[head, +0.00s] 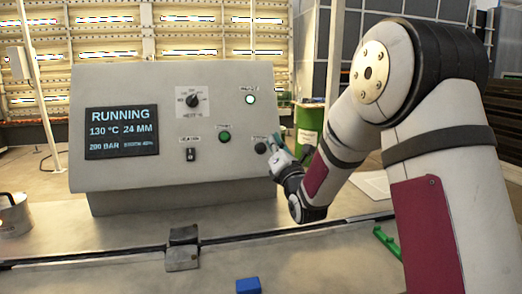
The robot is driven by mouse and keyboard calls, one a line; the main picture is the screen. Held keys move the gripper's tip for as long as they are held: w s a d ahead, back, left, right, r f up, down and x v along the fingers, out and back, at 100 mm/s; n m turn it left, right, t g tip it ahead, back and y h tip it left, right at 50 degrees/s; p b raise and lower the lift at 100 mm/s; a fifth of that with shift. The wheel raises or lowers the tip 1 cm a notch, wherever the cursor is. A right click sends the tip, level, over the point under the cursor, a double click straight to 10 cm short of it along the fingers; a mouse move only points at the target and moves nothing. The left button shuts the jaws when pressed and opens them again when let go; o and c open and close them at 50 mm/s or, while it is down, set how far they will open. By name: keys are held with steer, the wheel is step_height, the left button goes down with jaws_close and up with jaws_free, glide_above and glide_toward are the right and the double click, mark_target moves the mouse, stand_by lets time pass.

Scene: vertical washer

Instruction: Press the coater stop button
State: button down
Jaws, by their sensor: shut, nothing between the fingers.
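The grey control panel (140,178) stands on the bench in the head view. Its screen (121,131) reads RUNNING, 130 °C, 24 MM and 200 BAR. A green button (224,137) sits right of the panel's middle. A dark round button (260,148) sits lower and further right; its label is too small to read, so I cannot confirm it is the stop button. My gripper (277,146) is shut and empty, at the panel's right edge just right of the dark button. I cannot tell whether its tips touch the button or the panel.
A rotary knob (192,101), a small switch (190,155) and a lit lamp (250,100) are also on the panel. A metal pot (14,218) stands at far left. A rail with a grey block (182,255) crosses the bench front, and a blue block (248,286) lies nearer.

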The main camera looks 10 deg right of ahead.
steer(key=w+f+b, duration=0.4)
steer(key=w+b, duration=0.1)
steer(key=w, duration=0.3)
stand_by(0.4)
steer(key=shift+w+f+b, duration=0.4)
steer(key=shift+w+b, duration=0.4)
steer(key=shift+b, duration=0.55)
stand_by(2.3)
steer(key=shift+s, duration=0.1)
steer(key=shift+s+r, duration=0.45)
steer(key=shift+s, duration=0.3)
steer(key=shift+s+r+p, duration=0.1)
steer(key=shift+s+r, duration=0.25)
steer(key=shift+s, duration=0.4)
steer(key=shift+s+r+p, duration=0.15)
steer(key=shift+s+r, duration=0.25)
steer(key=shift+s, duration=0.35)
steer(key=shift+s+r+p, duration=0.1)
steer(key=shift+s+r, duration=0.25)
steer(key=shift+s, duration=0.4)
